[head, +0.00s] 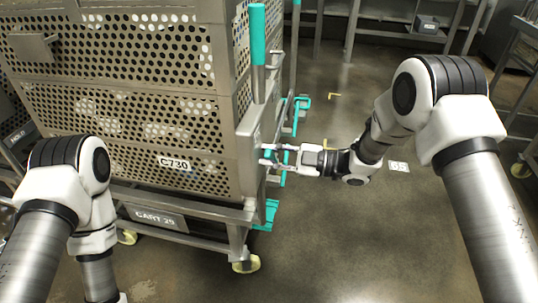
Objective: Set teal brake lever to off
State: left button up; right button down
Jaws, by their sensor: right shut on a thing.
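My right gripper (268,154) reaches in from the right, low at the cart's right end, beside a grey metal plate (250,140). Its fingers are shut on a small part there, which I take for the teal brake lever. The fingers hide most of that part, and its angle cannot be read. Teal pieces show around and behind the gripper. My left arm comes in at the lower left; its gripper is out of the picture.
The perforated metal cart (120,100) marked C730 fills the left on a wheeled frame (155,217) labelled CART 29. An upright teal-gripped bar (258,35) rises above the plate. Teal pieces (267,214) sit low by the frame. Floor (330,230) on the right is clear; shelving (395,35) stands behind.

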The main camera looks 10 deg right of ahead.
jog(key=shift+w+d+r+m+p, duration=0.2)
jog(key=shift+w+r+m+p, duration=0.4)
jog(key=shift+m+p, duration=0.35)
jog(key=shift+w+d+m, duration=0.1)
jog(key=shift+w+m, duration=0.15)
jog(key=shift+m, duration=0.2)
jog(key=c, duration=1)
grip_release()
jog(key=shift+d+f, duration=0.1)
jog(key=shift+o, duration=0.2)
